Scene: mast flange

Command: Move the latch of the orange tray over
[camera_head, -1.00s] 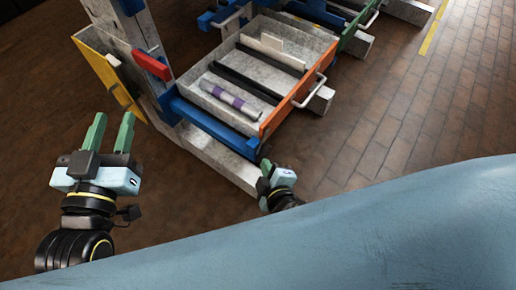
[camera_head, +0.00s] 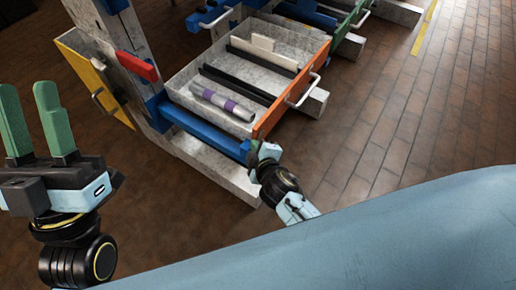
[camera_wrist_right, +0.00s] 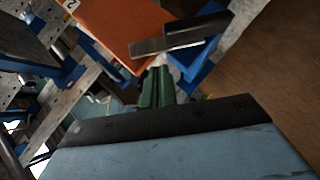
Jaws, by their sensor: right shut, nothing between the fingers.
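The orange tray's front panel (camera_head: 290,92) faces right, with a metal handle (camera_head: 303,90) on it. The orange panel (camera_wrist_right: 125,28) also fills the top of the right wrist view. A grey metal bar (camera_wrist_right: 180,38) crosses its edge there; I cannot tell whether it is the latch or the handle. My right gripper (camera_head: 256,152) is at the tray's near lower corner, its fingers mostly hidden in the head view. In the right wrist view its green fingers (camera_wrist_right: 157,72) are shut and empty, pointing toward the bar; contact is unclear. My left gripper (camera_head: 28,86) is open and empty at far left.
The tray holds a purple-banded cylinder (camera_head: 222,102), dark dividers and a white block (camera_head: 262,42). A blue rail (camera_head: 205,132) runs along its near side. A yellow panel (camera_head: 90,75) and red block (camera_head: 138,66) stand left. The brick floor at right is clear.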

